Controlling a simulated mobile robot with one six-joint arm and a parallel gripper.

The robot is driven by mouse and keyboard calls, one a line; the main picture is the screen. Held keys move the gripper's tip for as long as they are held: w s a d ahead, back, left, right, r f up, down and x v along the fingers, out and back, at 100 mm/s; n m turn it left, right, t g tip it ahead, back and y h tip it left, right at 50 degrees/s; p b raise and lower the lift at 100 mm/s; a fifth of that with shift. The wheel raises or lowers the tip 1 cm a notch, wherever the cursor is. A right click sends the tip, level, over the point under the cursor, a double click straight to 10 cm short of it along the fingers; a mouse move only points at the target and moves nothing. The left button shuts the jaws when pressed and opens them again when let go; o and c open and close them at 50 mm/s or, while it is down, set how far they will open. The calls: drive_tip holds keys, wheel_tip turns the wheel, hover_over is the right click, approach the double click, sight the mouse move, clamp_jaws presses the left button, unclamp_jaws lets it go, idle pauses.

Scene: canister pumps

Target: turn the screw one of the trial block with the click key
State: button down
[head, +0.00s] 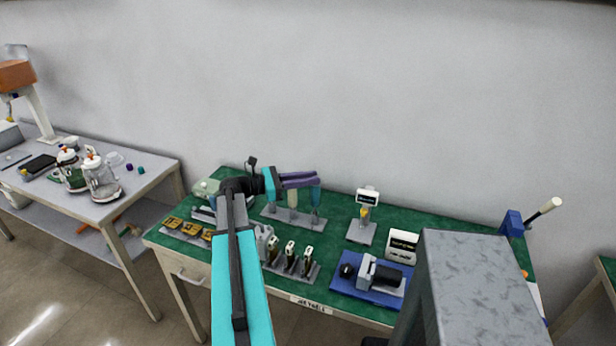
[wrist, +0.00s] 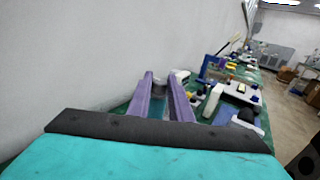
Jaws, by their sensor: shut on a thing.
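My gripper (head: 317,180), with purple fingers, is over the right end of a grey tool rack (head: 270,214) on the green bench. It is shut on a teal-handled tool (head: 316,198), seemingly the click key, which stands upright at the rack. Some teal also shows between the fingers in the wrist view (wrist: 159,106). Right of the rack, a small grey stand (head: 360,233) carries a yellow-topped piece (head: 364,213) and a white sign (head: 368,195). It may be the trial block; its screws are too small to make out.
A blue tray (head: 345,285) with a grey and black device lies at the front right, beside a white display (head: 402,246). Yellow pieces (head: 190,228) sit at the left. A wall (head: 330,90) closes the back.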

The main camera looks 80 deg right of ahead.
drive_tip(key=shift+f, duration=0.25)
drive_tip(key=c, duration=1.5)
unclamp_jaws()
drive_tip(key=shift+b+v, duration=1.6)
drive_tip(key=shift+v, duration=5.3)
drive_tip(key=shift+d+r, duration=0.1)
drive_tip(key=shift+r, duration=0.05)
